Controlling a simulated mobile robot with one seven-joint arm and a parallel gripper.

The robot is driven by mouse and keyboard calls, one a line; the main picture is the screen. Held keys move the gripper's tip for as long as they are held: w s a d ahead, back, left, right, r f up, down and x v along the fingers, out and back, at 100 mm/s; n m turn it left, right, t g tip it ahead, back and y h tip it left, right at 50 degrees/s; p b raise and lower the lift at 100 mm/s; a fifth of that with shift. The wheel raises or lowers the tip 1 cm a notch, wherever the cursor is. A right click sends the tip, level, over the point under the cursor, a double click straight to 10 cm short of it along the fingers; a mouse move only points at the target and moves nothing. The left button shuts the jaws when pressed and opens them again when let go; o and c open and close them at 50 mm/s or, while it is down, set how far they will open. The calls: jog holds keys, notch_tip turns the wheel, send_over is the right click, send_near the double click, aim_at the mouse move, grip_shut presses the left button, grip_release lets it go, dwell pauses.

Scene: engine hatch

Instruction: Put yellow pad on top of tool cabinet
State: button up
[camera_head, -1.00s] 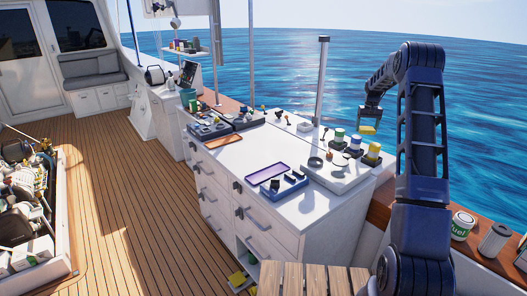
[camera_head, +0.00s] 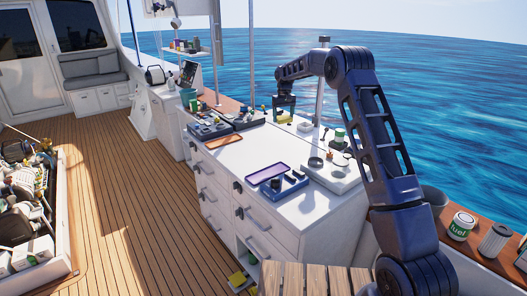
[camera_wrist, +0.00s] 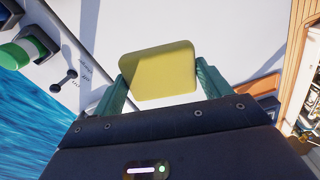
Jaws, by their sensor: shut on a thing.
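The yellow pad (camera_wrist: 158,72) is held between the two green-tipped fingers of my gripper (camera_wrist: 158,88) in the wrist view. White surface shows beyond the pad in that view; I cannot tell the height between them. In the head view the pad (camera_head: 284,119) is a small yellow patch under my gripper (camera_head: 284,112), over the far side of the cabinet. The white tool cabinet (camera_head: 230,158) has drawers with dark latches on its front, and several things on its top.
A purple tray (camera_head: 267,174), a blue tool holder (camera_head: 283,188) and a grey tray (camera_head: 336,175) with round parts sit on the cabinet top. The middle of the top is clear. A pole rises behind my arm.

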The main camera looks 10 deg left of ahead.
aim_at(245, 159)
jog(key=s+a+r+n, duration=0.1)
jog(key=s+a, duration=0.3)
jog(key=a, duration=0.5)
jog(key=s+a+r+n, duration=0.15)
jog(key=s+a, duration=0.35)
jog(key=a, duration=0.5)
notch_tip(245, 159, down, 20)
jog(key=shift+w+f, duration=0.1)
jog(key=shift+f, duration=0.1)
jog(key=shift+f, duration=0.1)
jog(key=o, duration=1)
